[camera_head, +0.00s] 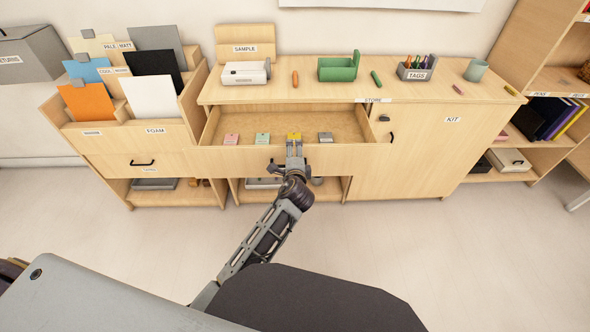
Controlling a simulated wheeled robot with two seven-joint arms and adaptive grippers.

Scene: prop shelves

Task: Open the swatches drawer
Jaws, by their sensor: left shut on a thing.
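A wide wooden drawer (220,158) in the middle of the cabinet is pulled out, and its inside shows from above. In it lie a pink swatch (231,139), a green swatch (262,138), a yellow swatch (294,136) and a grey swatch (325,137) in a row. My left gripper (295,147) is at the middle of the drawer's front, just before the yellow swatch. It is shut, apparently on the drawer's handle, which the gripper hides. No label reading "swatches" is legible. My right gripper is not in view.
A closed drawer with a black handle (141,163) is at left, under a stepped rack of coloured sheets. A closed KIT door (425,150) is at right. The floor in front is clear.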

